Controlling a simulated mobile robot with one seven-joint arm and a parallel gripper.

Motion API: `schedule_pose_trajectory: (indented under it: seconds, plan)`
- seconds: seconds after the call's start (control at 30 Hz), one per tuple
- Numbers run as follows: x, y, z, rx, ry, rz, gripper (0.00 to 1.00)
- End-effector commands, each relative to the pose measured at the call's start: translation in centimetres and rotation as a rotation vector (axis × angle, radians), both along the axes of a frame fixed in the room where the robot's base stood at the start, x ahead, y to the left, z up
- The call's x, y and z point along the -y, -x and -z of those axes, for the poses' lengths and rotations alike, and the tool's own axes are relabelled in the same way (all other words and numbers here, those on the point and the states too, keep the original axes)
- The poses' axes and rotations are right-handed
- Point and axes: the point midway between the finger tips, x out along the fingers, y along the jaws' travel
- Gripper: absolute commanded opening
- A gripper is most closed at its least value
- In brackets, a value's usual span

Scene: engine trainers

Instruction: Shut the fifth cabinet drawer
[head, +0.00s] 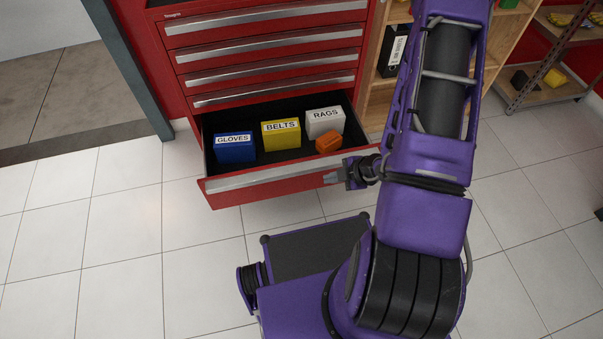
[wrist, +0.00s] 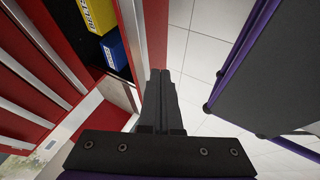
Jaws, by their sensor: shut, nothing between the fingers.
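The red cabinet (head: 166,50) has one drawer (head: 245,199) pulled out, the fifth down among those visible in the head view. Its red front has a silver handle strip. It holds a blue GLOVES box (head: 235,150), a yellow BELTS box (head: 281,135), a white RAGS box (head: 325,121) and an orange item (head: 328,139). My gripper (head: 328,178) is shut and empty at the right part of the drawer front. In the wrist view, my fingertips (wrist: 161,73) point at the red front (wrist: 155,35); I cannot tell whether they touch.
The drawers above (head: 265,45) are closed. A wooden shelf (head: 375,97) stands right of the cabinet, and a metal rack (head: 535,85) farther right. My purple base is in front of the drawer. White tiled floor (head: 120,240) is clear to the left.

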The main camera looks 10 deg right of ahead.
Motion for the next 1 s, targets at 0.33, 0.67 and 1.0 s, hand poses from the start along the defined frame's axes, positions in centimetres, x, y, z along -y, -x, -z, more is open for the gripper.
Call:
schedule_pose_trajectory:
  seconds: [0.33, 0.67, 1.0]
  plan:
    - [-0.7, -0.5, 2.7, -0.036, -0.036, 0.098, 0.00]
    - [-3.4, -3.8, 8.3, -0.035, -0.034, 0.094, 0.00]
    - [-3.5, -7.9, 8.5, -0.032, -0.033, 0.097, 0.00]
